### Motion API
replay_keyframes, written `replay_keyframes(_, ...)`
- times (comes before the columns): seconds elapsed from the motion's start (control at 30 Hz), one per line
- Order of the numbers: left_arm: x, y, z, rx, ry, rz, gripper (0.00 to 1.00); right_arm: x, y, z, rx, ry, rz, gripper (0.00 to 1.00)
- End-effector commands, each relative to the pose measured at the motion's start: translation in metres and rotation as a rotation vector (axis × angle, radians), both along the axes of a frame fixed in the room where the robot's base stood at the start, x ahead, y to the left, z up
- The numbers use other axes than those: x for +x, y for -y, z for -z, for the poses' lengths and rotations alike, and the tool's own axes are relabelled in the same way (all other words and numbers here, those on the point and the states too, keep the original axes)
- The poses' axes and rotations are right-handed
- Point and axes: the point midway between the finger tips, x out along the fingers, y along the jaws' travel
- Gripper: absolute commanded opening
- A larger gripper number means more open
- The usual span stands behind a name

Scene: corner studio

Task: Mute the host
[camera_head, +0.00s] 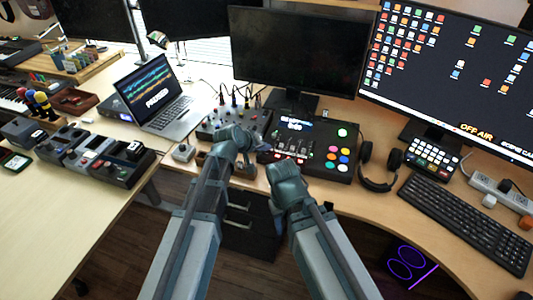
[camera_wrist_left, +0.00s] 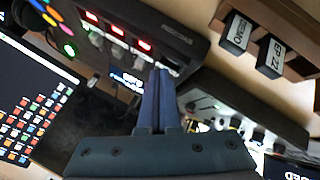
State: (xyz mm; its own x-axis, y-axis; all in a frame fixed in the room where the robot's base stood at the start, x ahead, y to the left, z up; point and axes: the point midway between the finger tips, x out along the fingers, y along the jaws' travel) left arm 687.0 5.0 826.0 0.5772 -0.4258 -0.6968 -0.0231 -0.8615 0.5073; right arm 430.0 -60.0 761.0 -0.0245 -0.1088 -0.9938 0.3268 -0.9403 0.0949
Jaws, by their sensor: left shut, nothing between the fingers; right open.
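The black podcast mixer (camera_head: 310,165) sits on the desk, with a lit screen (camera_head: 295,124), faders and round coloured pads on its right. In the left wrist view, the mixer (camera_wrist_left: 185,38) shows a row of red-lit keys (camera_wrist_left: 117,30) above pale faders, and a green light. My left gripper (camera_head: 259,146) is shut and empty at the mixer's left side. In the left wrist view its closed fingertips (camera_wrist_left: 160,72) are close to the end of the key row; I cannot tell whether they touch. My right gripper (camera_head: 276,172) is open, low at the mixer's front-left corner.
A knobbed audio unit (camera_head: 236,122) stands left of the mixer. Headphones (camera_head: 380,168) hang or stand at its right. A small rack with labelled black blocks (camera_wrist_left: 270,52) sits beside the mixer. A laptop (camera_head: 152,95), keyboard (camera_head: 465,222) and monitors (camera_head: 300,50) are around.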

Motion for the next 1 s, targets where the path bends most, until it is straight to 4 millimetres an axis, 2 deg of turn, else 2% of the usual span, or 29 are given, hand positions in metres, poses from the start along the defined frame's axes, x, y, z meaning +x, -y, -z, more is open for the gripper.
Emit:
replay_keyframes(0.43,0.0,0.0,0.01,0.0,0.0,0.0,0.0,0.0,0.0,0.01,0.0,0.0,0.0,0.5)
replay_keyframes(1.0,0.0,0.0,0.011,0.0,0.0,0.0,0.0,0.0,0.0,0.011,0.0,0.0,0.0,0.5)
